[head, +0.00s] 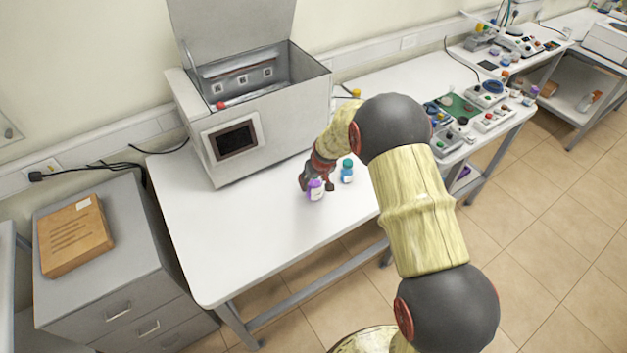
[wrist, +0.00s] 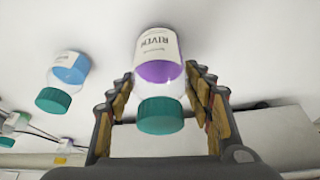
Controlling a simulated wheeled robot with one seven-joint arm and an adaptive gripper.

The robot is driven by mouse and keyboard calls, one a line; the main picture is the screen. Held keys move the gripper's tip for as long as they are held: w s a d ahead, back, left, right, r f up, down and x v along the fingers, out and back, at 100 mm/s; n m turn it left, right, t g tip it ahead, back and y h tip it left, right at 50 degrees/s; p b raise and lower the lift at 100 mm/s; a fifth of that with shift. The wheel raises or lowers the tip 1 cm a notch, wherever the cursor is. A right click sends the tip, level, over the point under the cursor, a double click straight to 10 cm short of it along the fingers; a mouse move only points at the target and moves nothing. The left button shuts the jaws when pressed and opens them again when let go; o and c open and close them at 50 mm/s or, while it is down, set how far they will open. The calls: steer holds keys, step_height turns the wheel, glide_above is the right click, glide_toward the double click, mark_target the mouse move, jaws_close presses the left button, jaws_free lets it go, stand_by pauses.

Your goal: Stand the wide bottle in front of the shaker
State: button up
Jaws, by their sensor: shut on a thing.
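The wide bottle (head: 316,190) has purple content, a white label and, in the wrist view, a teal cap (wrist: 160,115). My gripper (wrist: 160,98) is shut on the wide bottle (wrist: 158,50), with a finger on each side. In the head view my gripper (head: 318,182) covers its top. It is at the white table's front right part; I cannot tell whether its base touches the table. The shaker (head: 192,120), a grey box with a dark screen and raised lid, stands behind and left of it.
A blue bottle (head: 347,171) with a teal cap stands close to the right of the held bottle; it also shows in the wrist view (wrist: 68,72). The white table (head: 225,240) is bare in front of the shaker. A cabinet (head: 120,270) with a brown package (head: 73,236) stands left.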

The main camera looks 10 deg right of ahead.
steer(key=shift+r, duration=0.1)
steer(key=o, duration=1.5)
